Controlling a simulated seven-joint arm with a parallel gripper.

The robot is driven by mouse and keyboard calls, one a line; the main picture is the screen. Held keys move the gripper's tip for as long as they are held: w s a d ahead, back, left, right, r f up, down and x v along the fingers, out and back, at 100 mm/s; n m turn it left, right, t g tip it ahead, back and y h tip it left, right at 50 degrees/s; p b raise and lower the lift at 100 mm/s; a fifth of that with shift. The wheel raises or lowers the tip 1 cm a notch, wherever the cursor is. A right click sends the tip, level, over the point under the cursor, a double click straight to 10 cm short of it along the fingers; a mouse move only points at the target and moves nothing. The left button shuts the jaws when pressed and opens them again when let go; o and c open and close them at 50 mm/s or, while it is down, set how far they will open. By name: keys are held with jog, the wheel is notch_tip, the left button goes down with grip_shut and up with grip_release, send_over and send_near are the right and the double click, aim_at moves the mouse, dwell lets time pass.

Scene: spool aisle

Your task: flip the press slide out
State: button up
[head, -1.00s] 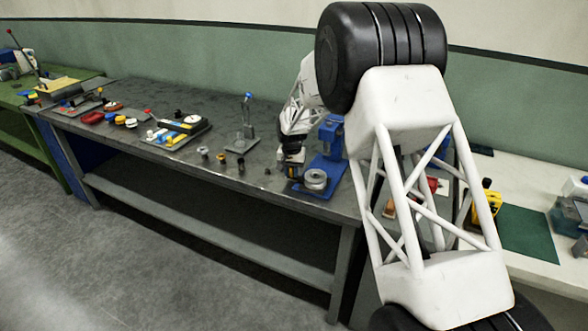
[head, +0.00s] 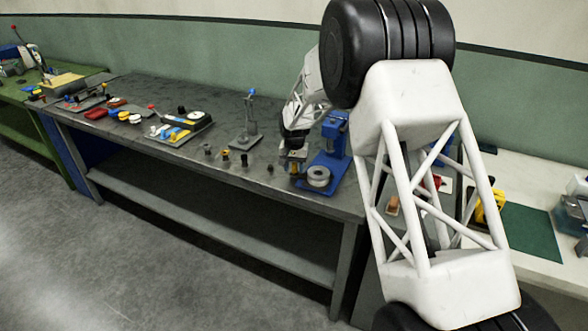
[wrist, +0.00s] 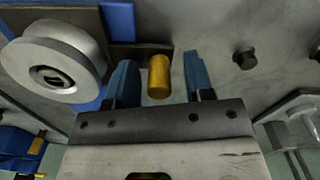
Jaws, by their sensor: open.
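The blue press (head: 334,135) stands near the right end of the dark workbench, with a silver disc (head: 318,176) at its front. In the wrist view the disc (wrist: 50,62) is at the upper left, beside a dark plate (wrist: 140,52) on the blue body. A gold-yellow cylindrical knob (wrist: 159,76) sits at the end of that plate. My gripper (wrist: 160,78) is open, with one blue finger on either side of the knob. Gaps show on both sides, wider on the right. In the head view my gripper (head: 295,157) is small beside the press, its fingertips unclear.
Several small spools (head: 226,155) stand on the bench left of the press, near an upright lever stand (head: 246,135). Trays of coloured parts lie farther left. A pale table (head: 548,190) with a green mat (head: 530,232) is at the right.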

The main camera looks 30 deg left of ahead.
jog(key=shift+r, duration=3.5)
